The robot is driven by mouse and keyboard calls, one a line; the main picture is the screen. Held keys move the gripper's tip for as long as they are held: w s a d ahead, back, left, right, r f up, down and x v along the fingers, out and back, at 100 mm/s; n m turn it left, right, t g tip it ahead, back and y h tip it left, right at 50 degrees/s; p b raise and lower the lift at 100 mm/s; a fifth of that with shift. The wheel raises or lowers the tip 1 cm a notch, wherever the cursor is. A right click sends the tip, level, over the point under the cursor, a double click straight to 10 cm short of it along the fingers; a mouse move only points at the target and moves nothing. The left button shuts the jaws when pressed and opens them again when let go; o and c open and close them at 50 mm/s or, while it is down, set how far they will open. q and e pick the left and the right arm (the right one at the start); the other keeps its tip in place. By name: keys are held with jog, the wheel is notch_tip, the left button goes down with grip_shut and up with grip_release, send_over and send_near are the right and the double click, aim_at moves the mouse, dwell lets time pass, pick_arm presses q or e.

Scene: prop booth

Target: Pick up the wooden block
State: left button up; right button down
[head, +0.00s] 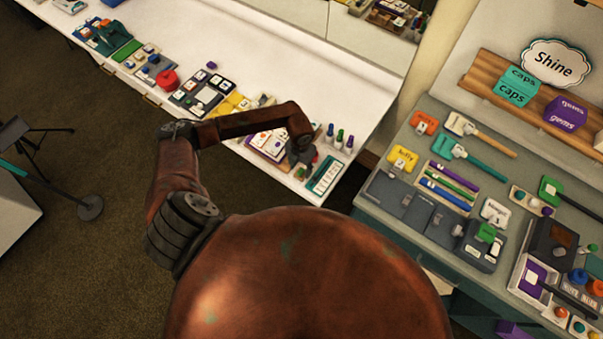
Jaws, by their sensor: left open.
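My left arm reaches over the white table (290,65), and my left gripper (304,158) is at the table's front right part. It is small and dark here, with its jaws open above or among the small items. I cannot tell whether anything lies between its fingers. I cannot make out a wooden block for certain; the items around the gripper are small and partly covered by my arm. My right gripper is not in view.
Bottles (339,138), a teal-edged card (325,175) and a patterned board (268,143) lie near the gripper. A dark tray (203,96) and red round item (166,80) sit farther left. A crowded grey counter (395,215) stands at right.

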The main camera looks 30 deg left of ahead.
pick_arm(q)
jog(key=shift+f, duration=1.4)
jog(key=shift+d, duration=0.1)
jog(key=shift+c, duration=0.5)
jog(key=c, duration=0.9)
